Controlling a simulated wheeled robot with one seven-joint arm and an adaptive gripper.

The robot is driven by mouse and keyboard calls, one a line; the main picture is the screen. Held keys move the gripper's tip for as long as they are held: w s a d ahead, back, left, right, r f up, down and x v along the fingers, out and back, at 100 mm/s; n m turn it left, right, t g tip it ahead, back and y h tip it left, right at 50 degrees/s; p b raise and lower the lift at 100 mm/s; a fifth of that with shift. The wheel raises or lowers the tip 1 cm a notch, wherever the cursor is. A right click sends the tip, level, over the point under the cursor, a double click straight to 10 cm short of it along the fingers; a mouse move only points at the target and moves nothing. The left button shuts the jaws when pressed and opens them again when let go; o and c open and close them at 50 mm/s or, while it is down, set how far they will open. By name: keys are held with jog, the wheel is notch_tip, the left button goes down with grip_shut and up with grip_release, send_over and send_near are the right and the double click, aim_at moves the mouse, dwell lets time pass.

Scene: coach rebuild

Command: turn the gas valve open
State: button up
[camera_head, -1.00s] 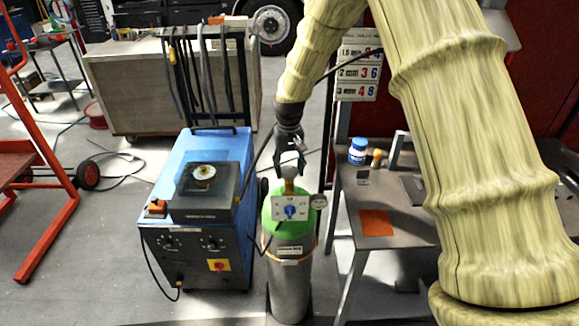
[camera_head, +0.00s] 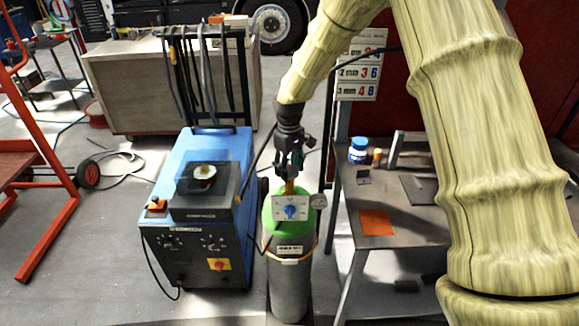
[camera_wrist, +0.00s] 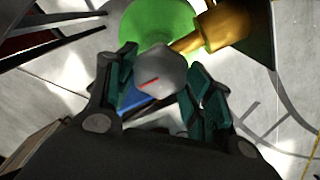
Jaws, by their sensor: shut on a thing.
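The gas cylinder (camera_head: 289,275) stands upright with a green shoulder. In the wrist view the gas valve's grey faceted knob (camera_wrist: 160,75), with a red line on its top, sits above the green shoulder (camera_wrist: 150,25) beside a brass fitting (camera_wrist: 222,27). My gripper (camera_head: 291,173) reaches down from above onto the cylinder's top. In the wrist view the teal fingers of my gripper (camera_wrist: 160,84) are on either side of the knob, shut on it. In the head view the gripper hides the knob. A white plate with a blue dial (camera_head: 290,211) faces the front.
A blue welding machine (camera_head: 205,200) stands close on the left of the cylinder.

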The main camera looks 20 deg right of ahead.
aim_at(290, 169)
dwell(0.3)
jog(key=o, duration=1)
notch_tip(290, 169, up, 12)
jog(key=shift+r, duration=0.1)
jog(key=shift+d, duration=0.1)
